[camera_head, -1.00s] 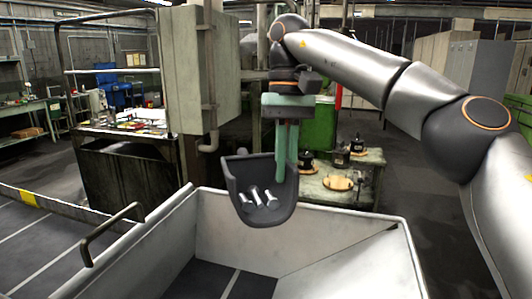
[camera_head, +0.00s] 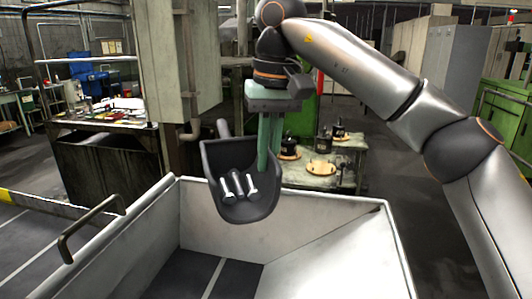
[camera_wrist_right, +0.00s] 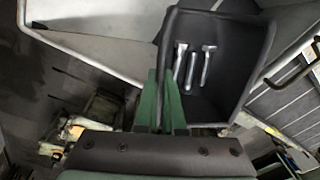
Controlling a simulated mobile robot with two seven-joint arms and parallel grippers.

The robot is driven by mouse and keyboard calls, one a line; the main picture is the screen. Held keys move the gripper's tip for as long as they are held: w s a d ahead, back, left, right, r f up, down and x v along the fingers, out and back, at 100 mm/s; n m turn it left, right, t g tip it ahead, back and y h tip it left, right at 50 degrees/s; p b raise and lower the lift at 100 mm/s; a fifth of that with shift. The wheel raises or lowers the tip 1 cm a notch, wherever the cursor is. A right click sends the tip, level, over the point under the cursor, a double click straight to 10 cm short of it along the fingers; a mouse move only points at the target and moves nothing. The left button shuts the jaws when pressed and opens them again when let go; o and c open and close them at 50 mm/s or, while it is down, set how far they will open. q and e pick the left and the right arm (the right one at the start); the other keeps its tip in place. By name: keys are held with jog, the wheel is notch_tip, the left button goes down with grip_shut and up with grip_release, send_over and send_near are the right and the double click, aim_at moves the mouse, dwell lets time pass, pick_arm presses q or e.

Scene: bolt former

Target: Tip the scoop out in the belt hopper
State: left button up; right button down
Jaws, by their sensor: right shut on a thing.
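The dark scoop (camera_head: 240,205) hangs over the back part of the belt hopper, its open side facing my head camera. It holds several silver bolts (camera_head: 239,187). My right gripper (camera_head: 269,165) is shut on the scoop with its green fingers. In the right wrist view the scoop (camera_wrist_right: 235,75) lies just past the gripper (camera_wrist_right: 162,100), with the bolts (camera_wrist_right: 193,65) lying inside it. The grey belt hopper (camera_head: 310,236) has sloped metal walls, and a dark belt (camera_head: 225,270) shows at its bottom. My left gripper is not seen.
A metal handle (camera_head: 88,228) stands up at the hopper's left rim. Behind it are a grey cabinet (camera_head: 170,70) and a low table (camera_head: 318,178) with black parts. A green machine (camera_head: 505,120) stands at the right.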

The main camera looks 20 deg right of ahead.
aim_at(280, 189)
jog(key=shift+s+f+t, duration=0.15)
jog(key=shift+s+t, duration=0.3)
jog(key=shift+t, duration=0.25)
jog(key=shift+s+f+t, duration=0.15)
jog(key=shift+s+t, duration=0.3)
jog(key=shift+t, duration=0.25)
jog(key=s+t, duration=0.2)
jog(key=t, duration=0.1)
jog(key=shift+s+a+f, duration=0.1)
jog(key=shift+s+f, duration=0.05)
jog(key=shift+s, duration=0.05)
jog(key=s+t+b, duration=0.1)
jog(key=b, duration=0.2)
jog(key=shift+s+a+f+t+b, duration=0.1)
jog(key=shift+f+t+b, duration=0.3)
jog(key=s+t+b, duration=0.1)
jog(key=b, duration=0.1)
jog(key=t+b, duration=0.1)
jog(key=b, duration=0.1)
jog(key=shift+s+f+h, duration=0.25)
jog(key=shift+s+h, duration=0.05)
jog(key=shift+s, duration=0.1)
jog(key=shift+s+t+b, duration=0.35)
jog(key=shift+t+b, duration=0.05)
jog(key=shift+b, duration=0.15)
